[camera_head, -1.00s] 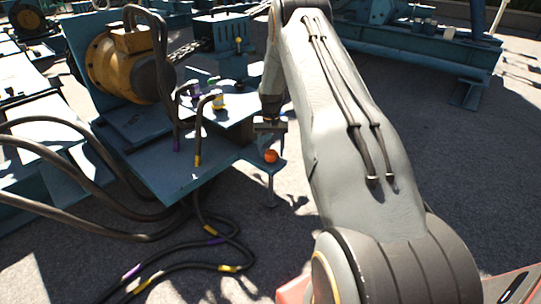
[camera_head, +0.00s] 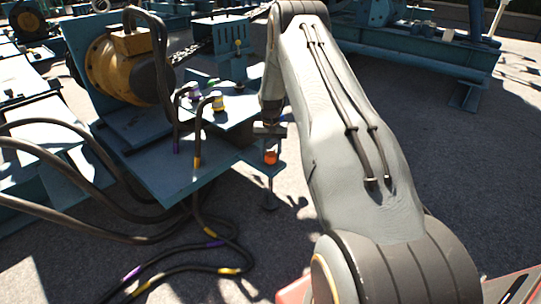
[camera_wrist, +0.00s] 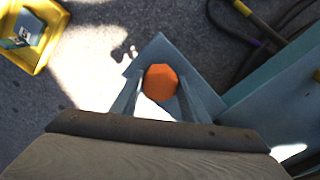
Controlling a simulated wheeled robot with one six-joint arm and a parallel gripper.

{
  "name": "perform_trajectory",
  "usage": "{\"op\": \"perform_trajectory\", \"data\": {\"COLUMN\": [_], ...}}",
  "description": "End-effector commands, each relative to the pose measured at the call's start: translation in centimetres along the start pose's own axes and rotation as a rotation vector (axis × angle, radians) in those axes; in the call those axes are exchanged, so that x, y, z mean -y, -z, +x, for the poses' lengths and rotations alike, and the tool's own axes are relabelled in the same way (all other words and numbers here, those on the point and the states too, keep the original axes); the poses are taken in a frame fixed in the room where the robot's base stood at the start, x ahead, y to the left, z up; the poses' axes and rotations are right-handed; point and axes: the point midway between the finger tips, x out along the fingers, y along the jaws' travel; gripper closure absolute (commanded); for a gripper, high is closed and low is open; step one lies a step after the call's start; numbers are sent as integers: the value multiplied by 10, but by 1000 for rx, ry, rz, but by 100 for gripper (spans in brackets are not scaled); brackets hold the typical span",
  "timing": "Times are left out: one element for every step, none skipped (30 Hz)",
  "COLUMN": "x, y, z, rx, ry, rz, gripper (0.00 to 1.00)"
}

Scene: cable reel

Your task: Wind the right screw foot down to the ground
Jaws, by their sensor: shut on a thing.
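The screw foot has an orange knob (camera_head: 270,157) on top, at the near right corner of the blue machine frame. Its spindle and round pad (camera_head: 269,201) show below the corner plate; whether the pad touches the ground I cannot tell. My gripper (camera_head: 270,148) points down over the knob, its fingers at the knob's sides. In the wrist view the orange knob (camera_wrist: 161,83) sits between the two fingers of my gripper (camera_wrist: 160,92), which is shut on it. The blue corner plate (camera_wrist: 158,48) lies beneath it.
Dark cables with purple and yellow bands (camera_head: 215,241) lie on the ground at the near left. A yellow motor (camera_head: 118,68) stands on the frame. In the wrist view a yellow tray (camera_wrist: 50,15) is at the top left. Open ground lies right of my arm.

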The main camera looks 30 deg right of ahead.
Motion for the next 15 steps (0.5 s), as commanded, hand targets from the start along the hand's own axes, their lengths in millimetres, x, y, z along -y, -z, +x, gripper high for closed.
{"op": "perform_trajectory", "data": {"x": [0, 0, 0, 0, 0, 0, 0, 0, 0, 0, 0, 0, 0, 0, 0], "y": [0, 0, -1, -1, -1, -1, -1, -1, -1, -1, -1, -1, -1, -1, -1], "z": [0, 0, 0, 0, 0, 0, 0, 0, 0, 0, 0, 0, 0, 0, 0], "rx": [1, 1, 1, 1, 1, 2, 2, 2, 2, 2, 2, 2, 2, 2, 1], "ry": [0, 0, 0, 0, 0, 0, -1, -1, -1, -1, -1, -1, -1, -1, -1], "rz": [23, 39, 65, 86, 108, 140, 165, 192, 228, 257, 285, 323, 352, 381, 419], "gripper": [81, 81, 81, 81, 81, 81, 81, 81, 81, 81, 81, 81, 81, 81, 81]}}
